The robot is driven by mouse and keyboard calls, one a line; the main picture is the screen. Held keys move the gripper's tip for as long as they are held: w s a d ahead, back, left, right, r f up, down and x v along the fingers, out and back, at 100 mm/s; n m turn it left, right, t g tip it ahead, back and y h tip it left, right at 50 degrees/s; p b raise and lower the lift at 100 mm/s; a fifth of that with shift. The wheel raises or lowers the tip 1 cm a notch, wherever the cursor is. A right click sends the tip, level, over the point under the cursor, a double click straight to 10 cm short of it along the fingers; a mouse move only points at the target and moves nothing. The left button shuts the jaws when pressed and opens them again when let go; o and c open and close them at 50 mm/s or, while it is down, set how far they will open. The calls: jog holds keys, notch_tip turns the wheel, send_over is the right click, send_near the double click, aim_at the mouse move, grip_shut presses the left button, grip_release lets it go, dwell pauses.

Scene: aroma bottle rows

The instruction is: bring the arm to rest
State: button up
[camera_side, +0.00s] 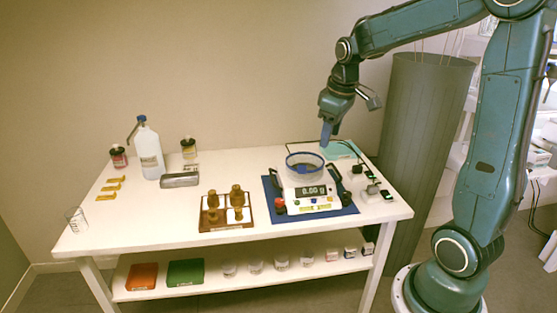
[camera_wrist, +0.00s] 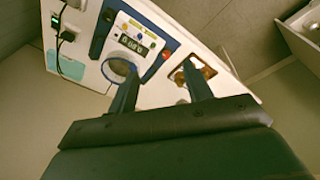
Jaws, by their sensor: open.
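My gripper (camera_side: 327,131) hangs above the back of the table, over the scale's glass ring, apart from it. It is open and empty; in the wrist view its two dark fingers (camera_wrist: 160,85) stand apart with nothing between them. The scale (camera_side: 312,190) sits on a blue mat (camera_side: 268,186) and its display seems to read 0.00. It also shows in the wrist view (camera_wrist: 138,38). Several amber bottles (camera_side: 237,196) stand upright on a brown tray (camera_side: 205,225) left of the scale.
A white pump bottle (camera_side: 148,150), a metal tray (camera_side: 180,180), yellow pieces (camera_side: 112,186), two jars and a glass (camera_side: 76,220) stand at the left of the table (camera_side: 150,225). Small dark devices (camera_side: 372,187) lie at the right. A grey bin (camera_side: 420,130) stands behind.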

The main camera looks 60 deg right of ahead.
jog(key=s+a+r+t+y, duration=0.1)
jog(key=s+a+r+t, duration=0.2)
jog(key=s+a, duration=1.2)
jog(key=shift+s+a+r+m, duration=0.15)
jog(key=shift+s+a+m, duration=0.2)
jog(key=shift+a, duration=0.65)
